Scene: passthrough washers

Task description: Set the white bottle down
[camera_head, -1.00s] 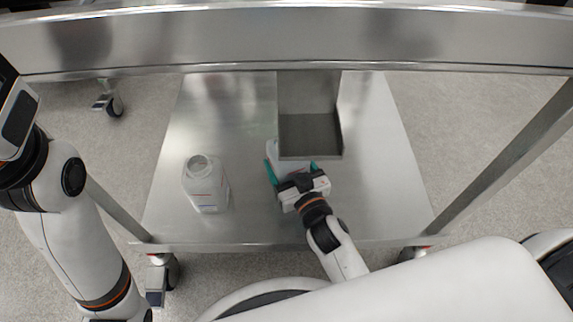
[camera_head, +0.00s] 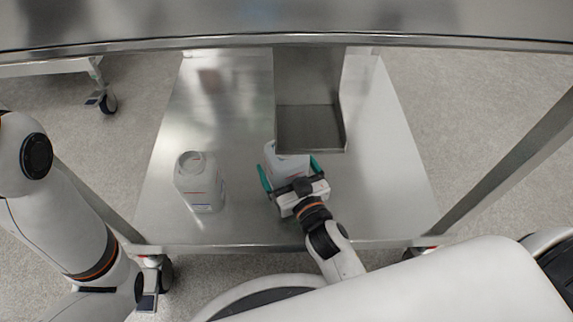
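A white bottle (camera_head: 287,162) stands on the lower shelf (camera_head: 240,125) of the steel cart, just in front of a metal bin. My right gripper (camera_head: 290,172) is at this bottle, with its teal fingers spread on either side of it. The fingers look open, and the gripper body hides the bottle's near part. A second white bottle (camera_head: 200,184), with an open round neck and coloured lines on its label, stands upright on the shelf to the left. My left arm comes in at the left edge, and its gripper is out of view.
The metal bin (camera_head: 310,128) stands at the shelf's back middle. The cart's upper steel edge (camera_head: 290,42) crosses above the shelf. A leg (camera_head: 510,155) slants down on the right. The shelf is clear between the bottles and on the right.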

